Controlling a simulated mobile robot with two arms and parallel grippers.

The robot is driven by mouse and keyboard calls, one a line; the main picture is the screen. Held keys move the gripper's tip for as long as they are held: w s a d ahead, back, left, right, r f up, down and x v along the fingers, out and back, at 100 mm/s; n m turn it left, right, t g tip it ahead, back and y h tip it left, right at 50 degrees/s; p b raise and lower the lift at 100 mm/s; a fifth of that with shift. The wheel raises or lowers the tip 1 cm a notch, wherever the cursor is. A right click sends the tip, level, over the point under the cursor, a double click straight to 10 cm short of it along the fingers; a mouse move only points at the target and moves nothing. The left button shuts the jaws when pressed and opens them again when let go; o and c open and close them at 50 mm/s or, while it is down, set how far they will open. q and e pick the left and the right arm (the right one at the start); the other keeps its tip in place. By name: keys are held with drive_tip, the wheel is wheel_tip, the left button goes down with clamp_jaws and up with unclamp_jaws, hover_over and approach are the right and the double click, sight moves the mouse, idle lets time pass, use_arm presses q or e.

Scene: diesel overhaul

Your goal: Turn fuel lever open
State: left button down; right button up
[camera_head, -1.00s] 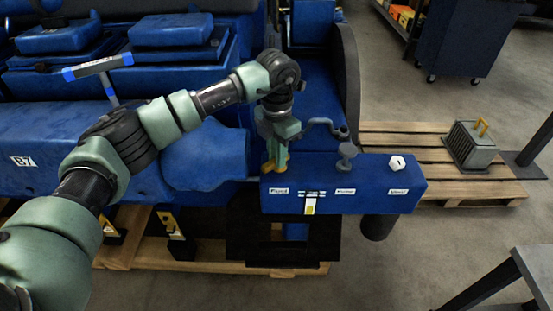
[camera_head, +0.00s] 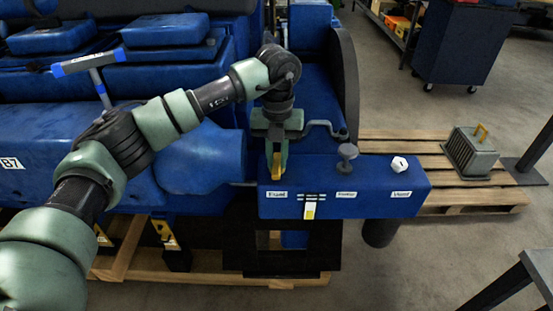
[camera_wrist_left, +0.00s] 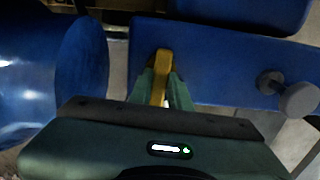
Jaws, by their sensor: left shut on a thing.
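The yellow fuel lever (camera_head: 276,166) stands at the left end of the blue control box (camera_head: 340,203), above a white label that seems to read "Fuel". My left gripper (camera_head: 277,158) comes down over the box from behind and is shut on the lever. In the left wrist view, the lever (camera_wrist_left: 161,76) runs between the two green fingers of the left gripper (camera_wrist_left: 163,88), and its lower part is hidden between them. My right gripper is in neither view.
A grey knob (camera_head: 347,152), a white knob (camera_head: 399,164) and a yellow-and-white tag (camera_head: 310,206) are on the same box. A bent grey crank (camera_head: 325,127) is just right of my gripper. A wooden pallet (camera_head: 440,165) carries a caged grey unit (camera_head: 471,154).

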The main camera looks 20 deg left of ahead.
sight(277, 161)
use_arm(q)
drive_tip(key=shift+w+r+n, duration=0.1)
drive_tip(key=shift+r+n, duration=0.1)
drive_tip(key=shift+n, duration=0.2)
drive_tip(key=c, duration=1.4)
unclamp_jaws()
drive_tip(key=shift+c, duration=0.2)
drive_tip(key=shift+o, duration=0.6)
drive_tip(key=shift+f, duration=0.1)
wheel_tip(277, 161, up, 8)
drive_tip(key=shift+f+b, duration=0.1)
drive_tip(key=shift+b, duration=0.9)
